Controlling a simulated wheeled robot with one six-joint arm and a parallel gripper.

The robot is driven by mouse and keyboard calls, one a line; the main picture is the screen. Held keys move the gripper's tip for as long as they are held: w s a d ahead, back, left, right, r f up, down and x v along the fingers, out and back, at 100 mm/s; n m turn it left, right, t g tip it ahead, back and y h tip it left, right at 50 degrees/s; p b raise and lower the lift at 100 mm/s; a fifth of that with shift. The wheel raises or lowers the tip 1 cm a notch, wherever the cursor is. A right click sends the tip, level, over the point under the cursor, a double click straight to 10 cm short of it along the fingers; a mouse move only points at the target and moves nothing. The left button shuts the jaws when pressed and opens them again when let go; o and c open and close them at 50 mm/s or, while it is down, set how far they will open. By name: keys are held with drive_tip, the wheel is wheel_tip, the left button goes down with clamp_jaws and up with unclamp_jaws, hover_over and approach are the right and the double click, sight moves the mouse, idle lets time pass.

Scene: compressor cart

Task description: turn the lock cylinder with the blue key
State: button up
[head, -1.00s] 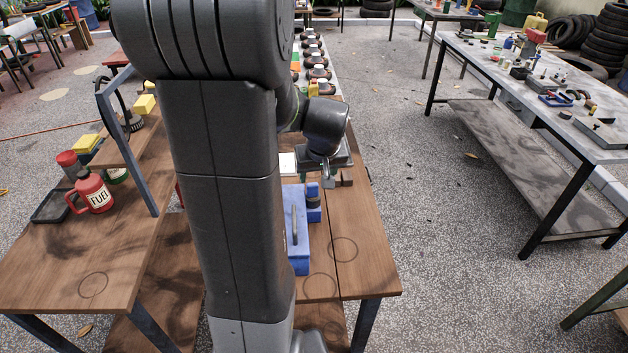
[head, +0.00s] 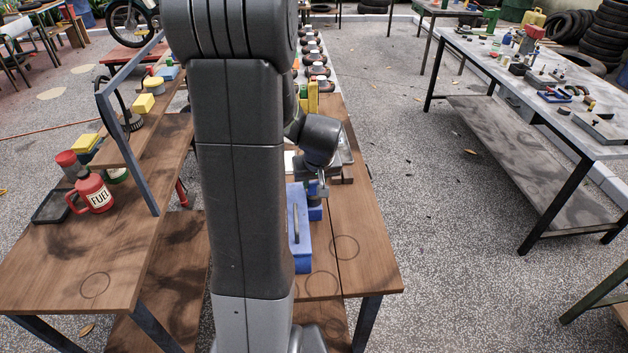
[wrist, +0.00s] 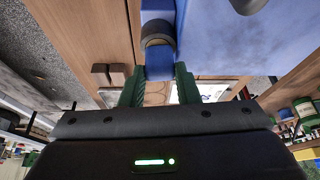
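A blue box (head: 303,258) with a grey handle on top stands on the wooden bench in the head view. A smaller blue block (head: 315,213) sits against its right side. In the wrist view this block (wrist: 158,68) carries a dark round cylinder (wrist: 158,32). I cannot tell for sure whether it is the lock cylinder. My gripper (wrist: 160,76) is open, its green fingers on either side of the block's end in the picture, with no clear contact. In the head view my gripper (head: 321,190) is over the block and hides part of it. I cannot make out a blue key.
Small brown blocks (wrist: 108,75) lie on the bench beside the blue block. A red fuel can (head: 92,192) stands on the left bench (head: 60,270). My arm hides much of the middle. The bench's front right is clear. A grey table (head: 520,85) stands right.

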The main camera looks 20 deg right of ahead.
drive_tip(key=shift+c, duration=0.8)
drive_tip(key=shift+f+n+b, duration=0.1)
drive_tip(key=shift+n+b, duration=0.2)
drive_tip(key=shift+b, duration=0.15)
